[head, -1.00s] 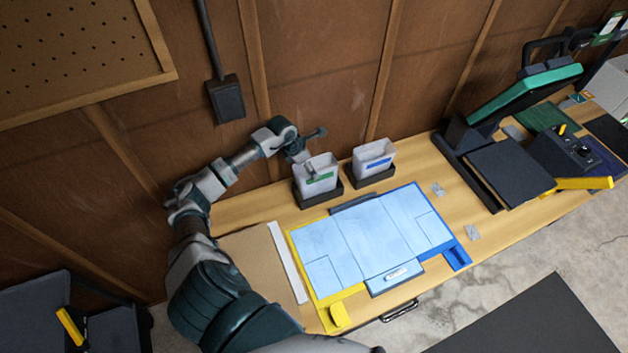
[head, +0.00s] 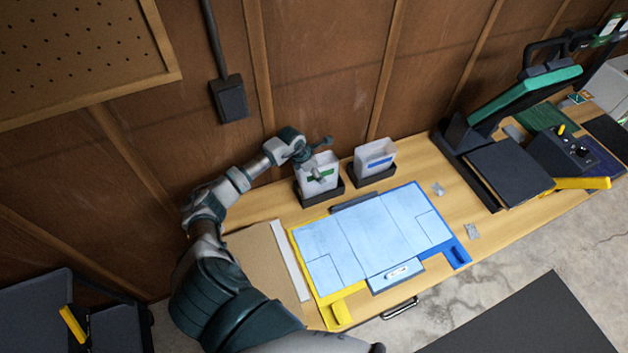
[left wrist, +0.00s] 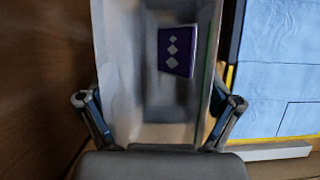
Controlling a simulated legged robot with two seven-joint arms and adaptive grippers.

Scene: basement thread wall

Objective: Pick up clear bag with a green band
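The clear bag with a green band (head: 312,183) stands upright in a dark holder at the back of the bench, near the wall. My left gripper (head: 320,160) is at its top, with its fingers in front of and behind the bag's upper part. In the left wrist view, the open bag (left wrist: 125,60) lies between the two spread fingers of my left gripper (left wrist: 160,118). A purple card with pale diamonds (left wrist: 176,52) shows inside it. Whether the fingers touch the bag's sides is unclear. My right gripper is not in view.
A similar bag with a blue band (head: 375,158) stands in its own dark holder just to the right. A light blue mat (head: 370,237) with yellow and blue edges lies in front. A dark press-like machine (head: 505,150) stands farther right. The wooden wall (head: 320,60) is close behind.

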